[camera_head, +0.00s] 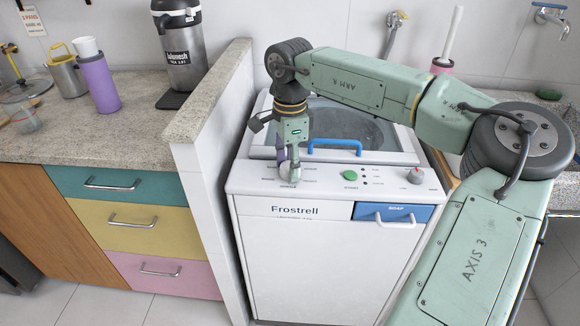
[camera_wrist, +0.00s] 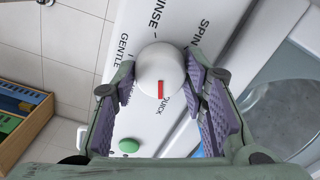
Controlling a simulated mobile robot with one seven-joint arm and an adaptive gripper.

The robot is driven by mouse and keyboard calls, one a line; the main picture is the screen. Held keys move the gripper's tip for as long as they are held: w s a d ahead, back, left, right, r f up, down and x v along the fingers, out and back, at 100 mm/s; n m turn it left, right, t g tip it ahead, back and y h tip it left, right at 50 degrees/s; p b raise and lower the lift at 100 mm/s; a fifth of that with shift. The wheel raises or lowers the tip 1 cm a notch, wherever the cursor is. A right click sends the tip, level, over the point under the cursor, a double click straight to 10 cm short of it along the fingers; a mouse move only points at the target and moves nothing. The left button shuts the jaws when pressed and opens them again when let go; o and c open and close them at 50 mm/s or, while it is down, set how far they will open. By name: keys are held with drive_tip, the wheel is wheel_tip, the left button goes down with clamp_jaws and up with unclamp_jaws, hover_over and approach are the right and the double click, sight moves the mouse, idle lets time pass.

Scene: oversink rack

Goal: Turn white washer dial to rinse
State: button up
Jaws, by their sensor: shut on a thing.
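The white washer dial (camera_wrist: 160,68) is a round knob with a red mark. It sits between the purple-padded fingers of my gripper (camera_wrist: 160,84), which are shut on it from both sides. In the wrist view the red mark points down the picture, away from the partly cut-off RINSE label at the top. GENTLE is at upper left, SPIN at upper right and QUICK at lower right of the dial. In the head view my gripper (camera_head: 288,168) comes down on the left of the panel of the white Frostrell washer (camera_head: 300,260); its fingers partly hide the dial (camera_head: 289,174).
A green button (camera_head: 350,175) and a second knob with a red mark (camera_head: 415,175) are on the same panel. A lid with a blue handle (camera_head: 335,145) is behind it. A tiled half wall (camera_head: 205,150) stands close on the left; a blue soap drawer (camera_head: 393,212) is in front.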

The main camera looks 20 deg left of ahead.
drive_tip(key=m+b, duration=0.1)
drive_tip(key=m, duration=0.3)
drive_tip(key=shift+m, duration=0.3)
drive_tip(key=m+b, duration=0.1)
drive_tip(key=m, duration=0.2)
drive_tip(key=shift+m, duration=0.3)
drive_tip(key=m+b, duration=0.1)
drive_tip(key=m, duration=0.3)
drive_tip(key=shift+w+m+b, duration=0.1)
drive_tip(key=shift+m+b, duration=0.2)
drive_tip(key=shift+b, duration=0.05)
drive_tip(key=m+b, duration=0.1)
drive_tip(key=m, duration=0.3)
drive_tip(key=m+b, duration=0.1)
drive_tip(key=m, duration=0.7)
drive_tip(key=shift+m+b, duration=0.3)
drive_tip(key=shift+b, duration=0.1)
drive_tip(key=m, duration=0.4)
drive_tip(key=shift+m, duration=2.3)
